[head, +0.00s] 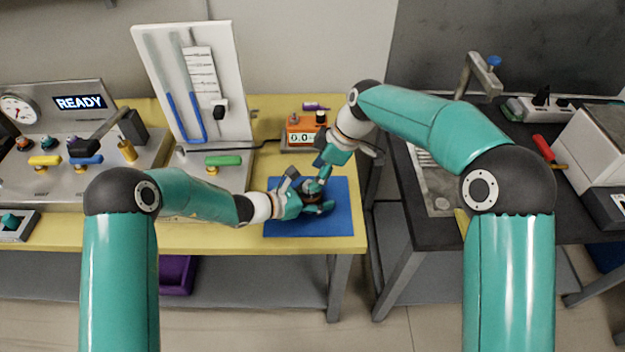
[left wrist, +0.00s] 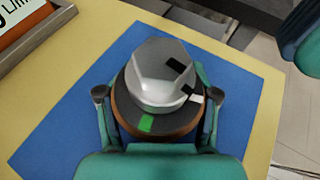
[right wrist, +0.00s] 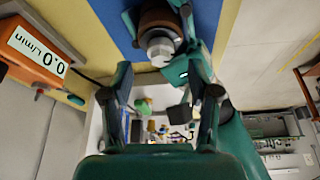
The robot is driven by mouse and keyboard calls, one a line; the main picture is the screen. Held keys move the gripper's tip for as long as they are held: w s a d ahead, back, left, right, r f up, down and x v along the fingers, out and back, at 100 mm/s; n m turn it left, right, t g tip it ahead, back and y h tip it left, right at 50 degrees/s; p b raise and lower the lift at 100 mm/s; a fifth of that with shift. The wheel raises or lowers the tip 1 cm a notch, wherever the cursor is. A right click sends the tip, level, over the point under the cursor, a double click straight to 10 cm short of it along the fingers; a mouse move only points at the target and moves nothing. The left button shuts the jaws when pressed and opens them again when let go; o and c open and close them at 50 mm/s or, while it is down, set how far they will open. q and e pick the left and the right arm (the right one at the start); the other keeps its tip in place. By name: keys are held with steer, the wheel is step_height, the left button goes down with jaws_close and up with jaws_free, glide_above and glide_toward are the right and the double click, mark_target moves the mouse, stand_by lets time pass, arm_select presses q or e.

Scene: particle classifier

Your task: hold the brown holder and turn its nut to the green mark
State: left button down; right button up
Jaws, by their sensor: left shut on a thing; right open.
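The brown holder (left wrist: 192,135) stands on the blue mat (left wrist: 68,125). A silver hex nut (left wrist: 158,75) sits on its dark top ring. The nut's black mark (left wrist: 180,67) lines up roughly with the white mark (left wrist: 195,98); the green mark (left wrist: 146,123) lies on the ring's near side, away from it. My left gripper (left wrist: 156,108) is shut on the holder's sides. My right gripper (right wrist: 158,84) is open and empty, tilted down close to the nut (right wrist: 160,46), not around it. In the head view the grippers largely hide the holder.
An orange flow meter (head: 303,130) reading 0.0 stands behind the mat. A panel with a green handle (head: 223,160) is to the left. The yellow table's right edge is near the mat, with a dark bench (head: 400,220) across a gap.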

mark_target(310, 182)
steer(key=shift+x, duration=1.85)
jaws_close()
steer(key=shift+r+m, duration=0.1)
steer(key=shift+m, duration=0.2)
steer(key=m+t, duration=0.2)
steer(key=m, duration=0.2)
steer(key=shift+s+h, duration=0.1)
steer(key=shift+h, duration=0.2)
steer(key=shift+a+m+t+h, duration=0.1)
steer(key=shift+m+t+h, duration=0.2)
steer(key=shift+m, duration=0.85)
steer(key=shift+a+m+t+h, duration=0.1)
steer(key=shift+m+t+h, duration=0.15)
steer(key=shift+m, duration=0.9)
